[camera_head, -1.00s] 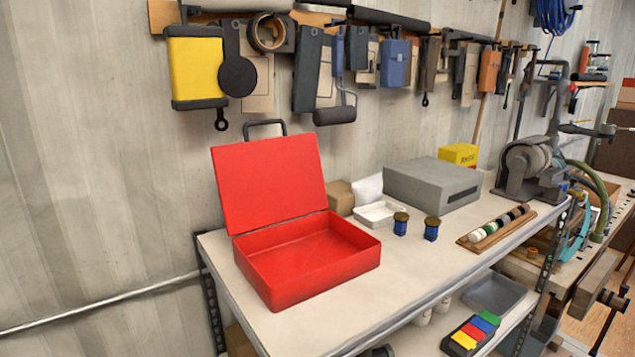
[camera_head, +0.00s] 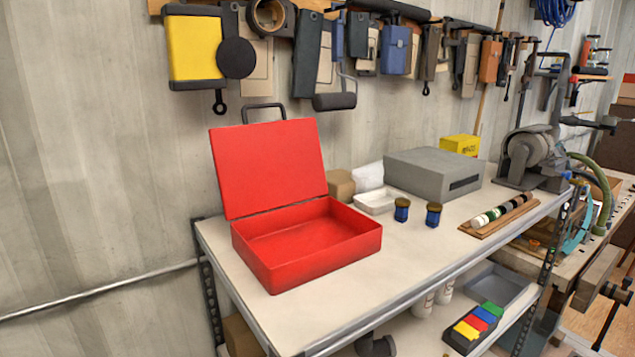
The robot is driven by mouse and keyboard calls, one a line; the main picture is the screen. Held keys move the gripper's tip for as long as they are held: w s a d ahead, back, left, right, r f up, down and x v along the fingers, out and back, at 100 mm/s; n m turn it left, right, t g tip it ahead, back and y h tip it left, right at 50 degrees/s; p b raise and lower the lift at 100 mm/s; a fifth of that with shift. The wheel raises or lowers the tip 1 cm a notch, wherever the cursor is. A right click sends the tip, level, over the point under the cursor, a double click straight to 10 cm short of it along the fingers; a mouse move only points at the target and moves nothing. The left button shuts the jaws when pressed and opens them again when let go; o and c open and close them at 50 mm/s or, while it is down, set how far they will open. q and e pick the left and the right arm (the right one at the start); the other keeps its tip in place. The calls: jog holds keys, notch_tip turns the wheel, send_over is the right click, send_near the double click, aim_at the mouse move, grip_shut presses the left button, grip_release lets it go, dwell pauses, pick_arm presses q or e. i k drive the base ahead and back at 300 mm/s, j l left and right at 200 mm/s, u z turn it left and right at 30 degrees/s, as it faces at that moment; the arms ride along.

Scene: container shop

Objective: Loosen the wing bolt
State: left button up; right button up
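I cannot make out a wing bolt in this view. At the far right, a grinder-like machine (camera_head: 527,155) stands by the table's back corner, and a workbench (camera_head: 598,262) with clamp-like hardware (camera_head: 612,292) lies beyond it. These parts are too small to tell whether any is a wing bolt. Neither of my grippers shows in the head view.
An open red box (camera_head: 308,255) sits on the white table (camera_head: 400,252). Tools hang on the wall. The table's front strip is clear.

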aim_at(582, 184)
jog(key=i+l+z, duration=0.15)
jog(key=z, duration=1.2)
jog(key=i+l+u, duration=0.1)
jog(key=u, duration=0.3)
jog(key=i+l+u, duration=0.1)
jog(key=u, duration=0.25)
jog(key=i+l+u, duration=0.1)
jog(key=u, duration=0.3)
jog(key=l, duration=0.1)
